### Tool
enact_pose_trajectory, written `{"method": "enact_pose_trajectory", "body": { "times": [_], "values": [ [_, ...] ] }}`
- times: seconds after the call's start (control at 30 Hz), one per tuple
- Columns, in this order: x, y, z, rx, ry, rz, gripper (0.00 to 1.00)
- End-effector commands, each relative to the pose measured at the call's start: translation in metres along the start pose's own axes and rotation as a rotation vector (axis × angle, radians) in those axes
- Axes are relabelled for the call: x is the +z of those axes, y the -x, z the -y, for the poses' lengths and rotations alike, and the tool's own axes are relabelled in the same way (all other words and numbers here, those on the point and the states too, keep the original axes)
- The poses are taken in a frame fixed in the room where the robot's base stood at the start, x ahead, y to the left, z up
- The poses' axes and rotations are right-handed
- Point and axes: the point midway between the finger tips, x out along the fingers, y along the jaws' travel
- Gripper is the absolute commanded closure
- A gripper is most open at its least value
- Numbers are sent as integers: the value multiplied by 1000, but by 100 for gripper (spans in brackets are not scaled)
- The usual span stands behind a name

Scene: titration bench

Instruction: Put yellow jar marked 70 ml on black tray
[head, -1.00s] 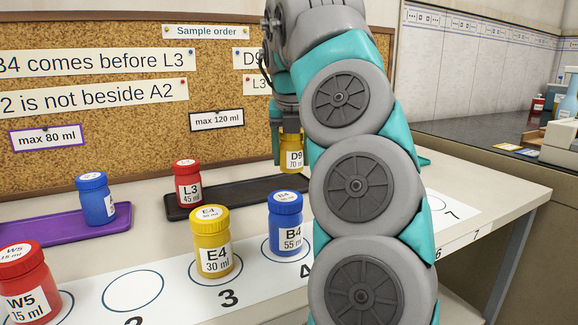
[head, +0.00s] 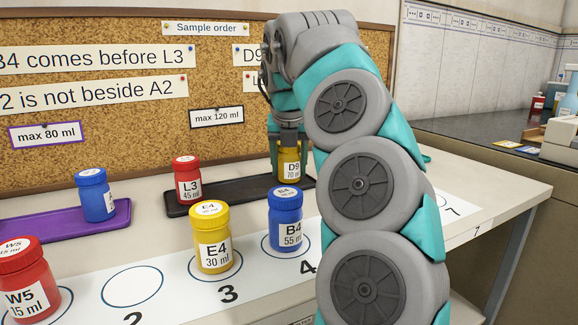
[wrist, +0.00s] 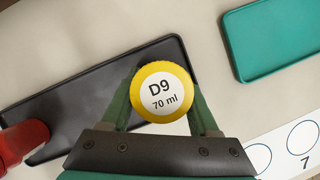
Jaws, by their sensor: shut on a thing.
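The yellow jar marked D9, 70 ml (head: 290,165) is between the fingers of my gripper (head: 287,150). In the head view it is upright at the right part of the black tray (head: 235,188); I cannot tell whether its base touches the tray. In the wrist view the jar's lid (wrist: 161,94) shows from above, with my gripper's fingers (wrist: 160,105) on both sides of it, over the right end of the black tray (wrist: 100,77). The red jar L3, 45 ml (head: 187,180) stands on the left part of the black tray.
A blue jar (head: 95,195) stands on the purple tray (head: 40,226). In front are the yellow jar E4 (head: 211,238), blue jar B4 (head: 285,220) and red jar W5 (head: 27,282) on numbered circles. A green tray (wrist: 270,40) lies empty at the right in the wrist view.

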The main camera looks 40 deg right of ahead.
Motion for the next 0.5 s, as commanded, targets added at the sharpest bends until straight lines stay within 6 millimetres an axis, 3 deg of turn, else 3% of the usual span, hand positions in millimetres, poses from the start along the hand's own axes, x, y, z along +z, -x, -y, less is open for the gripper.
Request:
{"method": "enact_pose_trajectory", "body": {
  "times": [0.17,0.2,0.43,0.5],
  "values": [
    [-1,-3,0,1,1,0,97],
    [-2,-3,0,2,1,-1,38],
    [-1,-2,0,0,0,0,12],
    [-1,-2,0,0,0,0,9]
  ]
}}
